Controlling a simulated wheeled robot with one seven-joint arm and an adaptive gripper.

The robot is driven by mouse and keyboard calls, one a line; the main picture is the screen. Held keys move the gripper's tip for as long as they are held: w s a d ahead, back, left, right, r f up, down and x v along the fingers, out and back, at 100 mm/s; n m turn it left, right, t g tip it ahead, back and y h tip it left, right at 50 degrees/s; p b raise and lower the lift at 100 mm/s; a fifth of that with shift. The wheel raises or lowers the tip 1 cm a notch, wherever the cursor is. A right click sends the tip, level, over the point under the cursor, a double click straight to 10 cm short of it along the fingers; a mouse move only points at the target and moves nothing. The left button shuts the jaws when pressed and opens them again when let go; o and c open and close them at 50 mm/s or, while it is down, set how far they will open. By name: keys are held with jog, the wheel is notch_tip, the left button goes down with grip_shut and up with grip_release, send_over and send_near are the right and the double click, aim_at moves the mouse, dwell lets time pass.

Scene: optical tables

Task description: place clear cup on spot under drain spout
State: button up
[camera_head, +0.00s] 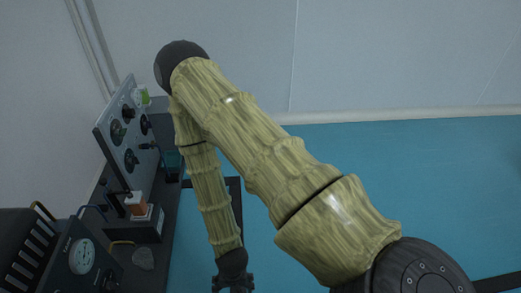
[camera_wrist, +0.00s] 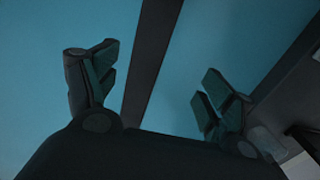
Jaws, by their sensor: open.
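My gripper (camera_head: 233,283) hangs at the bottom edge of the head view, to the right of the dark table. In the wrist view its two fingers (camera_wrist: 155,90) are wide apart with nothing between them. I cannot make out the clear cup for certain. A small see-through teal-looking shape (camera_head: 172,160) stands beside the upright panel (camera_head: 128,135), and a faint pale rounded shape (camera_wrist: 265,140) shows beside the right finger in the wrist view. I cannot tell whether either is the cup. The drain spout and the spot under it are not clearly visible.
The dark table (camera_head: 165,245) runs along the left. It bears an orange and white block (camera_head: 138,205), a grey rounded lump (camera_head: 143,258) and a box with a round gauge (camera_head: 82,256). The blue floor (camera_head: 420,190) at right is mostly clear.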

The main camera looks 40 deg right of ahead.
jog(key=s+d+r+n, duration=0.1)
jog(key=s+d+n, duration=0.3)
jog(key=s, duration=0.5)
jog(key=n, duration=0.2)
jog(key=shift+r+n+g, duration=0.25)
jog(key=shift+n+g, duration=0.05)
jog(key=shift+w+d, duration=0.1)
dwell(1.5)
